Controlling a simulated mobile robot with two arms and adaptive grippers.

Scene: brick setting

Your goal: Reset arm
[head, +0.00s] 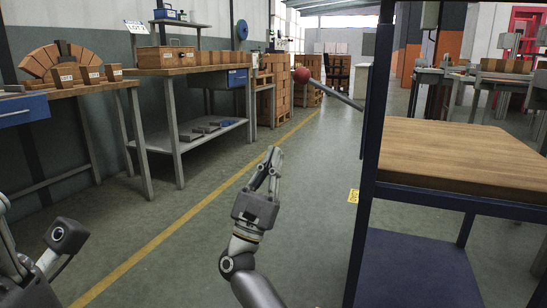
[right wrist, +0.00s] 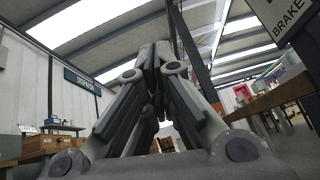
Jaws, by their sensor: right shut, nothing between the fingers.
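My right gripper (head: 273,158) points up and forward over the open floor in the middle of the head view. Its fingers are shut and hold nothing. In the right wrist view the gripper's fingers (right wrist: 158,55) meet at their tips, with the ceiling behind them. Parts of my left arm show at the lower left of the head view, but its fingers do not show.
A wood-topped table (head: 465,150) with a dark blue frame stands close on the right. Workbenches (head: 190,72) with bricks and boxes line the left wall. A red ball-ended lever (head: 302,75) juts out ahead. The green floor (head: 200,180) between is clear.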

